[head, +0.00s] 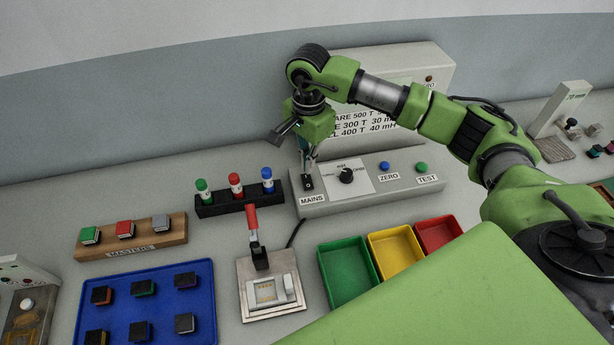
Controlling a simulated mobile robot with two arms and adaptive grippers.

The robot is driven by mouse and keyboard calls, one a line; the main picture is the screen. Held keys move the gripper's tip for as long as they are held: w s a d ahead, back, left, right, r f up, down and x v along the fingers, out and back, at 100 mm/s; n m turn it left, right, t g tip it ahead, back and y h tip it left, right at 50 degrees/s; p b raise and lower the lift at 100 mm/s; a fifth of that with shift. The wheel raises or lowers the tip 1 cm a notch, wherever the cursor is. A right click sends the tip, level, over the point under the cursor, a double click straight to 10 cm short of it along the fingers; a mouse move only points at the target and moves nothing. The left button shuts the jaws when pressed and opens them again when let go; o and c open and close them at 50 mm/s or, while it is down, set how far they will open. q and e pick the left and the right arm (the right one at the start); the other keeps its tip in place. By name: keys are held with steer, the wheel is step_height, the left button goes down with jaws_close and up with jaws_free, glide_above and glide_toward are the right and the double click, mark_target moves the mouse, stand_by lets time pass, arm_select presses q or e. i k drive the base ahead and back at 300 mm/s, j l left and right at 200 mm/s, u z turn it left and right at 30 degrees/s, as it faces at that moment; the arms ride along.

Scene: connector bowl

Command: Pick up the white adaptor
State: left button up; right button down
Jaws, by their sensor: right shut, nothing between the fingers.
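My right gripper (308,176) is shut and empty. It points down at the black MAINS switch on the left end of the grey control box (385,194), well behind the fixture. I cannot tell whether its tips touch the switch. My left gripper is out of view.
Green (346,302), yellow (376,280) and red (459,225) bins stand right of the fixture. A blue tray (163,313) of dark blocks, a wooden MASTERS rack (174,240) and a black rack (225,209) with capped vials lie left and behind.

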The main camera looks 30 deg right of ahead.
mark_target(278, 290)
steer(key=k+j, duration=0.2)
steer(key=k, duration=0.3)
steer(key=k+j, duration=0.2)
steer(key=k, duration=0.25)
steer(key=k+j, duration=0.15)
steer(key=k, duration=0.35)
